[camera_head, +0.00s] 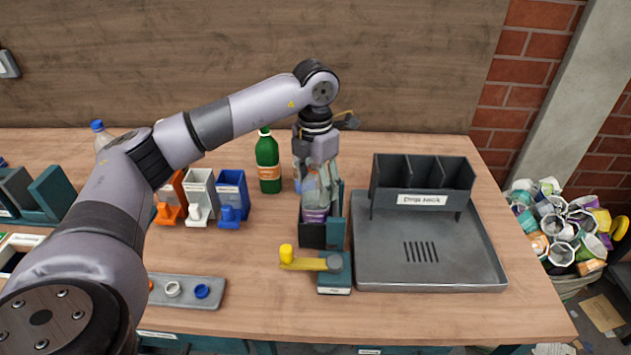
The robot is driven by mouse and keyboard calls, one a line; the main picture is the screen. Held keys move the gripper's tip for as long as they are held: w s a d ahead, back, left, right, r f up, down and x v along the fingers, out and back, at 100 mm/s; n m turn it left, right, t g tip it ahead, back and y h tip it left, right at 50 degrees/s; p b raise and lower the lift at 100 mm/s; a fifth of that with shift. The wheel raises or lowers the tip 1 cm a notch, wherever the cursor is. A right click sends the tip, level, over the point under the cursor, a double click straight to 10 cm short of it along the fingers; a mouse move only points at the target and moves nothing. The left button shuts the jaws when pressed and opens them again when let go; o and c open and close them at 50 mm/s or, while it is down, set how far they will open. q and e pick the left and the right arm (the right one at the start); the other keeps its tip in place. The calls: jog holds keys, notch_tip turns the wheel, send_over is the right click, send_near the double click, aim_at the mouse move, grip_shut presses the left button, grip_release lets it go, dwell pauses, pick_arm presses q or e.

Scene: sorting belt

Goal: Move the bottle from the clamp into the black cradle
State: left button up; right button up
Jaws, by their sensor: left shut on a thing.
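My left gripper (318,192) points down and is shut on a clear bottle with a purple band (315,214). The bottle is upright, its upper part largely covered by the fingers. Its lower end is at the teal clamp (335,270), between dark and teal upright parts; whether it still touches them I cannot tell. The clamp has a yellow-knobbed lever (303,262) pointing left. I cannot clearly tell which thing is the black cradle; a dark block (312,236) stands at the clamp. My right gripper is not in view.
A green bottle (268,165) and white (199,190) and blue (231,190) dispensers stand left. A small cap tray (187,291) lies in front.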

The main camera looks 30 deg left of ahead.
pick_arm(q)
jog(key=shift+f, duration=0.35)
jog(key=o, duration=1.7)
jog(key=shift+c, duration=0.2)
jog(key=shift+o, duration=0.2)
notch_tip(320, 180, up, 12)
jog(key=shift+r, duration=0.1)
